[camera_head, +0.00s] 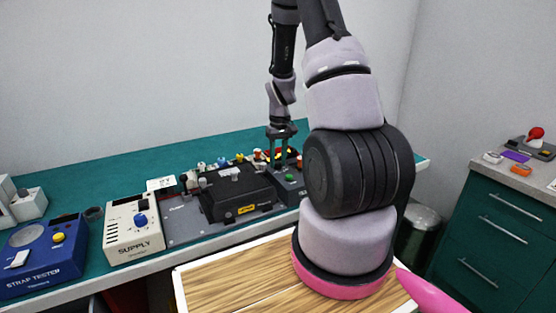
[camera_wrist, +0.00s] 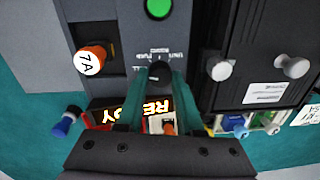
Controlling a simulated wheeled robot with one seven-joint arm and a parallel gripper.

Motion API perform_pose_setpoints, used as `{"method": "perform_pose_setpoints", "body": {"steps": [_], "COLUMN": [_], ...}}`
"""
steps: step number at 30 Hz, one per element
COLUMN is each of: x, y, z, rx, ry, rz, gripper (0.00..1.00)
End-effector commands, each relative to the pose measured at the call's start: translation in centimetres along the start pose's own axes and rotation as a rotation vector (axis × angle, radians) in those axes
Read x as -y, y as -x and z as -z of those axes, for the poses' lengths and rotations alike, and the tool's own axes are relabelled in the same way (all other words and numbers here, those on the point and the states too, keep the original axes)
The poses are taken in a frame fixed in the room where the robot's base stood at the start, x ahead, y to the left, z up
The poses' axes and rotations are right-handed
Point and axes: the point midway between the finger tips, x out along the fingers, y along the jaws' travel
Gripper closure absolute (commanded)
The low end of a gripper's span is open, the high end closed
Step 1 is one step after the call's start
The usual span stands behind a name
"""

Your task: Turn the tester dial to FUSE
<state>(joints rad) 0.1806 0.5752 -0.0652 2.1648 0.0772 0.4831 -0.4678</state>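The tester dial (camera_wrist: 160,74) is a small black knob on a grey panel in the wrist view. Small white lettering stands around it and appears upside down; I cannot tell which word it points at. My gripper (camera_wrist: 161,84) reaches toward it, with one teal finger on each side of the knob. Whether the fingers touch it is too small to tell. In the head view my gripper (camera_head: 280,150) points down over the tester (camera_head: 289,177) at the right end of the bench equipment, and the dial is not clear there.
By the dial are a green button (camera_wrist: 158,8), an orange fuse marked 7A (camera_wrist: 91,58) and a lit READY display (camera_wrist: 130,112). A black box (camera_head: 235,192) stands left of the tester, with the SUPPLY unit (camera_head: 134,230) and the blue STRAP TESTER (camera_head: 42,257) farther left.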

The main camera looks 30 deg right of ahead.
Motion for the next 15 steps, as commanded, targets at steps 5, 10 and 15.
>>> {"method": "perform_pose_setpoints", "body": {"steps": [5, 10, 15], "x": [0.01, 0.01, -0.01], "y": [0.02, 0.02, 0.03], "z": [0.0, 0.0, -0.01], "rx": [0.0, -0.001, -0.003], "ry": [0.0, -0.014, -0.074], "rz": [0.0, 0.0, -0.001], "gripper": [1.0, 1.0, 1.0]}}
